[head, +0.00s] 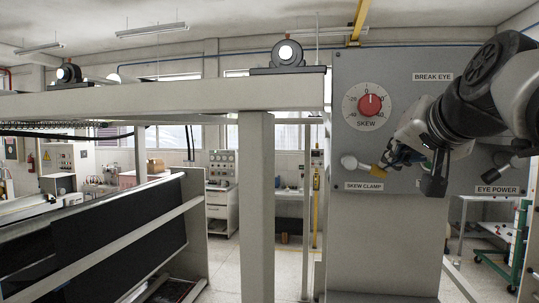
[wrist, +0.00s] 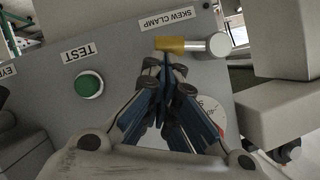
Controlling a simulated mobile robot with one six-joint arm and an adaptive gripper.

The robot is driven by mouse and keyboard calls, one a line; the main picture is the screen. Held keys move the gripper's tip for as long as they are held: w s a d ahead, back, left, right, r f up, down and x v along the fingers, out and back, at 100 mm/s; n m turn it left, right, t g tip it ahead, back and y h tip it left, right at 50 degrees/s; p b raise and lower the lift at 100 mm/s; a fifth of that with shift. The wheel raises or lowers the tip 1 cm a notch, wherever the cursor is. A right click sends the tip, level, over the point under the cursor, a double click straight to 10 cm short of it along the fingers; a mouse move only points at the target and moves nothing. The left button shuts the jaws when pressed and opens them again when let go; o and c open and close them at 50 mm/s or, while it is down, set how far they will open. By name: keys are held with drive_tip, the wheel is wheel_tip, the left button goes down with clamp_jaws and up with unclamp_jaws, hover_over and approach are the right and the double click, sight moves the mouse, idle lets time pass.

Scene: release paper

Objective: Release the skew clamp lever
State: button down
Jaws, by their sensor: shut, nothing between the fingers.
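The skew clamp lever (head: 350,162) has a white ball knob, a grey shaft and a yellow part, and sits on the grey panel above the SKEW CLAMP label (head: 364,186). In the head view it lies roughly level, knob to the left. The wrist view shows the lever (wrist: 194,45) with its yellow part just beyond my fingertips. My gripper (wrist: 168,64) is shut and empty, its blue fingers together. The tips are at or very near the yellow part; I cannot tell whether they touch. In the head view my gripper (head: 388,161) partly hides the lever's right end.
Above is the red SKEW dial (head: 369,104), partly behind my fingers in the wrist view. A green TEST button (wrist: 89,85) is on the same panel. Another lever (head: 506,160) stands above EYE POWER at the right. A frame post (head: 257,205) stands left of the panel.

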sight(381, 192)
drive_tip(key=f+b, duration=0.1)
drive_tip(key=w+f+m+y+b, duration=0.1)
drive_tip(key=f+m+b, duration=0.1)
drive_tip(key=shift+w+d+t, duration=0.2)
drive_tip(key=shift+w+t, duration=0.15)
drive_tip(key=shift+t, duration=0.05)
drive_tip(key=f+m+b, duration=0.1)
drive_tip(key=b, duration=0.1)
drive_tip(key=f+m+t+y+b, duration=0.1)
drive_tip(key=m+b, duration=0.1)
drive_tip(key=b, duration=0.1)
drive_tip(key=a+f+m+t+y+b, duration=0.1)
drive_tip(key=b, duration=0.2)
drive_tip(key=shift+s+a+f+m, duration=0.1)
drive_tip(key=shift+f+m, duration=0.2)
drive_tip(key=shift+a+f+m+t+b, duration=0.3)
drive_tip(key=shift+m+b, duration=0.3)
drive_tip(key=shift+b, duration=0.5)
drive_tip(key=shift+w+a+f+m+y+b, duration=0.15)
drive_tip(key=shift+w+a+m+y+b, duration=0.15)
drive_tip(key=shift+a+b, duration=0.2)
drive_tip(key=shift+f, duration=0.1)
